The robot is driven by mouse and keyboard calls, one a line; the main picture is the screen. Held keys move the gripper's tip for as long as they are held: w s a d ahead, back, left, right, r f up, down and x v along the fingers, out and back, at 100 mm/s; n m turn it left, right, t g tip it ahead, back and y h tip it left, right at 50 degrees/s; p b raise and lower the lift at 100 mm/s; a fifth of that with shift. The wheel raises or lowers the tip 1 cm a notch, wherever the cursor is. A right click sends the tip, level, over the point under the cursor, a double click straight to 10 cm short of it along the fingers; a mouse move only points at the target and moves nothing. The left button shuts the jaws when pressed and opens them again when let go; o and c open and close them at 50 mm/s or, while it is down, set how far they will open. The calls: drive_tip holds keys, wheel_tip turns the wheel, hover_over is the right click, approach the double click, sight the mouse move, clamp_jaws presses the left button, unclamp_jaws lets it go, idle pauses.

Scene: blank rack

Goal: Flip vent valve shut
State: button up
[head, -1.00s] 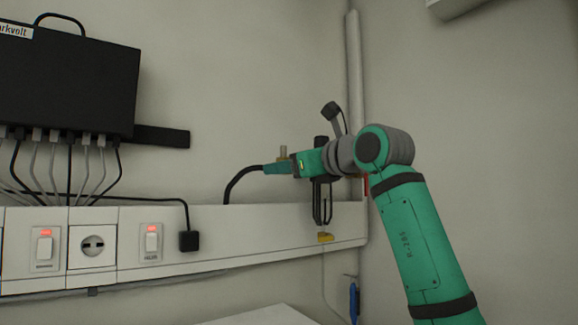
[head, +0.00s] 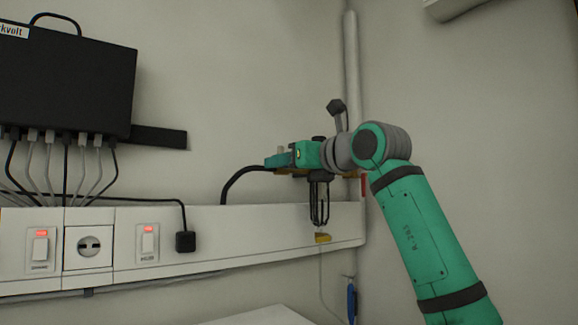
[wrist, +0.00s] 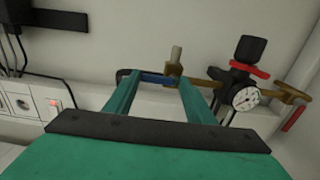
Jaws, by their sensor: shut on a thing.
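In the wrist view a brass valve with a short upright stub (wrist: 176,56) has a blue lever (wrist: 156,79) lying level against the wall trunking. My gripper (wrist: 158,82) is shut on the blue lever, one finger near each end. A brass fitting with a red lever (wrist: 293,117) pointing down sits further right, beyond a round dial gauge (wrist: 245,97). In the head view my gripper (head: 276,160) points left above the trunking and hides most of the valve.
A black regulator knob with a red ring (wrist: 248,66) stands close right of my gripper. White trunking (head: 215,250) carries sockets and lit switches at left. A black box (head: 65,75) with cables hangs upper left. A yellow padlock (head: 322,238) hangs below the gripper.

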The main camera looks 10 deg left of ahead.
drive_tip(key=shift+s+a, duration=0.25)
drive_tip(key=shift+a, duration=0.1)
drive_tip(key=o, duration=0.9)
drive_tip(key=shift+a, duration=0.1)
drive_tip(key=shift+d+r, duration=0.1)
drive_tip(key=shift+d, duration=0.15)
drive_tip(key=shift+d, duration=0.1)
drive_tip(key=v, duration=1)
drive_tip(key=shift+s+d, duration=0.2)
drive_tip(key=shift+s, duration=0.05)
